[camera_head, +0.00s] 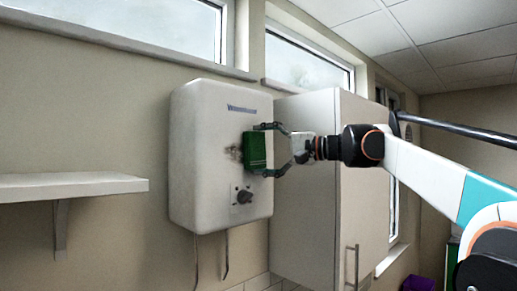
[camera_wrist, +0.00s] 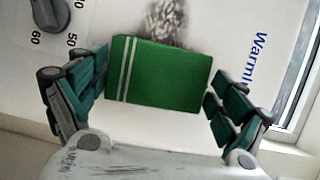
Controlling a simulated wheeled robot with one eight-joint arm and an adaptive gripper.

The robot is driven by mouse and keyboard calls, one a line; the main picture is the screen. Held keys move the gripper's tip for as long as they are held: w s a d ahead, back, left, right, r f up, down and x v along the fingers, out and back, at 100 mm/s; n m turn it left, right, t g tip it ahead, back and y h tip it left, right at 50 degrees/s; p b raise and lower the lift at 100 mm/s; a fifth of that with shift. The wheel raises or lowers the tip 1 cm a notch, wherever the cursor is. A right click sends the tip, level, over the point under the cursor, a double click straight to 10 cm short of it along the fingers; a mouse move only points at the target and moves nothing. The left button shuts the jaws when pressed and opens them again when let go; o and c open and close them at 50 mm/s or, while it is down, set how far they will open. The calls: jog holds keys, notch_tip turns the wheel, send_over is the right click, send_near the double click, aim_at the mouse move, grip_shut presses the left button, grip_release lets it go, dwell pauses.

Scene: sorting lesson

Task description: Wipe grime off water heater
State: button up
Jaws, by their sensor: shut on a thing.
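The white water heater (camera_head: 205,150) hangs on the wall, with a dial (camera_head: 243,196) low on its front. A dark grime patch (camera_head: 233,152) shows on its front, just left of the green cloth or pad (camera_head: 254,151). In the wrist view the grime (camera_wrist: 167,20) lies just beyond the far edge of the green pad (camera_wrist: 165,75), which has two pale stripes. My gripper (camera_head: 264,150) is shut on the pad, with a finger at either side of it. The pad is at the heater's front; I cannot tell whether it touches. Any grime behind the pad is hidden.
A white wall cabinet (camera_head: 305,180) stands close on the heater's right, behind my gripper. A white shelf (camera_head: 70,185) juts out at the left. Pipes (camera_head: 227,255) hang below the heater. Windows (camera_head: 308,64) run above.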

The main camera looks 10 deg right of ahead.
aim_at(264, 150)
jog(key=shift+w+d+p, duration=0.45)
jog(key=shift+w+d, duration=0.05)
jog(key=shift+d, duration=0.25)
jog(key=shift+w+d+p, duration=0.45)
jog(key=shift+w+d, duration=0.05)
jog(key=shift+d, duration=0.2)
jog(key=shift+s+a+b, duration=0.15)
jog(key=shift+s+a, duration=1.15)
jog(key=shift+a, duration=0.65)
jog(key=shift+s+a+b, duration=0.1)
jog(key=shift+s+a, duration=1.2)
jog(key=shift+a, duration=0.6)
jog(key=shift+s+a+b, duration=0.15)
jog(key=shift+s+a, duration=1.15)
jog(key=shift+a, duration=0.65)
jog(key=shift+s+d, duration=0.1)
jog(key=shift+s+d, duration=0.55)
jog(key=shift+s, duration=0.25)
jog(key=shift+s+d, duration=0.5)
jog(key=shift+s, duration=0.25)
jog(key=shift+s+d, duration=0.55)
jog(key=shift+s, duration=0.25)
jog(key=shift+s+d, duration=0.45)
jog(key=shift+s, duration=0.2)
jog(key=shift+s+d, duration=0.4)
jog(key=shift+s, duration=0.2)
jog(key=shift+w+a, duration=0.1)
